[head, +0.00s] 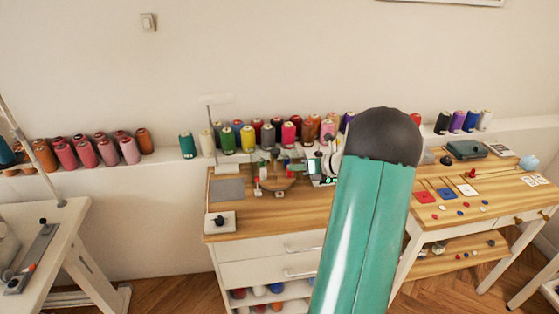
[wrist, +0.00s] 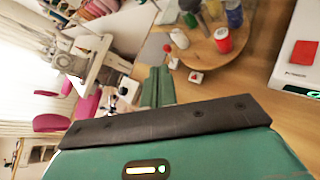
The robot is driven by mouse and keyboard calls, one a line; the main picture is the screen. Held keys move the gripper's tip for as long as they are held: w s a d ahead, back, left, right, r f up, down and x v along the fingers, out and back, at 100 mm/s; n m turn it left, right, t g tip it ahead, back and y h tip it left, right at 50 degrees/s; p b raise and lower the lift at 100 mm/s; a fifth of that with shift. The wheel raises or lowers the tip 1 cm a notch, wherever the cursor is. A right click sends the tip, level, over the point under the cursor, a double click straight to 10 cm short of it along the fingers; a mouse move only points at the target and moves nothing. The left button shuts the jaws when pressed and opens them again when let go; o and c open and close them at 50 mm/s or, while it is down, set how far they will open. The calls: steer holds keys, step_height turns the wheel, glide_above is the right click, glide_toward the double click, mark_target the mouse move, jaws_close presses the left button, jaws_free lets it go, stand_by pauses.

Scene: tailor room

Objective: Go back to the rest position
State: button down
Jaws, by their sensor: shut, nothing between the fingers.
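My gripper (wrist: 157,86) shows in the wrist view as green fingers beyond a dark bar, closed together with nothing between them. Beyond the fingertips are a round wooden board (wrist: 215,55) and a small white block with a red mark (wrist: 196,77). In the head view my green arm with its dark rounded joint rises across the middle and covers part of the worktable (head: 265,223). I cannot make out the gripper clearly in the head view.
Thread spools (head: 289,134) line the ledge behind the worktable. A second table (head: 480,215) at right carries red, blue and white squares and small buttons. A white sewing table (head: 45,235) stands at left. Wooden floor is free between the left table and the worktable.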

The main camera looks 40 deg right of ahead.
steer(key=s+a+r+n+g+y, duration=0.1)
steer(key=a+r+n+g, duration=0.3)
steer(key=a+n, duration=0.75)
steer(key=s+a+r+n+g, duration=0.15)
steer(key=a+r+n, duration=0.45)
steer(key=a, duration=1.1)
steer(key=s+a+r+n+h, duration=0.2)
steer(key=s+a+n, duration=0.5)
steer(key=n, duration=0.3)
steer(key=s+a+r+n+g+h, duration=0.1)
steer(key=s+a+n+h, duration=0.1)
steer(key=s+a+n, duration=0.4)
steer(key=s+n, duration=0.2)
steer(key=n, duration=0.2)
steer(key=shift+s+a+r+n+h, duration=0.35)
steer(key=shift+s+r+h, duration=0.05)
